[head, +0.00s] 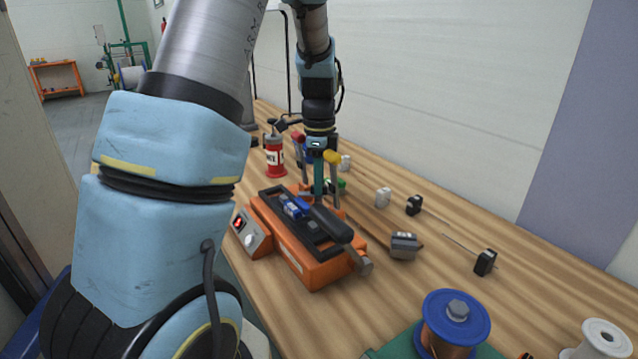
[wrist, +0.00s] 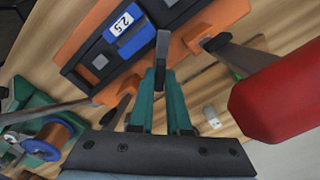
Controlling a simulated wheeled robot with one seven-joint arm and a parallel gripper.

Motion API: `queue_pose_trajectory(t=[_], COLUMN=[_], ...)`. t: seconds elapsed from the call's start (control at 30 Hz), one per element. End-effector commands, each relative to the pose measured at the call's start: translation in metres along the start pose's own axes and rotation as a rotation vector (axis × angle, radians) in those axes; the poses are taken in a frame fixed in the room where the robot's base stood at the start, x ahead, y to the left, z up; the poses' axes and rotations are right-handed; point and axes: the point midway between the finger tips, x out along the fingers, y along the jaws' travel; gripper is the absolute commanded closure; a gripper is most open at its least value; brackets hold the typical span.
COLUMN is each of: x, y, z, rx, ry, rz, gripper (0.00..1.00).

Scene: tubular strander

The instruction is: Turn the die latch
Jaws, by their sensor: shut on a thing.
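The orange bench machine (head: 290,252) with a black top stands on the wooden bench. A blue die block (head: 294,206) sits in its top and shows in the wrist view with a "2.5" label (wrist: 124,20). The grey die latch (wrist: 163,46) is a small bar beside the die block, with its lower end between my fingertips. My gripper (wrist: 161,72) has teal fingers shut on the latch. In the head view my gripper (head: 319,190) points straight down at the far side of the machine; the latch is hard to make out there.
A black-handled lever (head: 328,222) lies along the machine's top. A red canister (head: 274,158) stands behind it. A grey block (head: 404,246) and small black tools (head: 485,262) lie to the right. A blue-flanged copper spool (head: 455,320) stands in front.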

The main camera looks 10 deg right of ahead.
Motion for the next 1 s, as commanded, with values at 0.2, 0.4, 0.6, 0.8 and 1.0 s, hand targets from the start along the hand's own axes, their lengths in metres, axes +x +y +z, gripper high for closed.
queue_pose_trajectory(t=[0.2,0.4,0.6,0.8,1.0], x=[-0.0007,-0.0008,-0.0008,-0.0008,-0.0005], y=[-0.0009,-0.0009,-0.0009,-0.0009,-0.0005], z=[0.0013,0.0012,0.0012,0.0012,0.0008], rx=[-0.080,-0.108,-0.111,-0.110,-0.109], ry=[0.000,0.000,0.000,0.000,0.000], rz=[-0.003,-0.003,-0.003,-0.003,-0.002], gripper=[1.00,1.00,1.00,0.83,0.60])
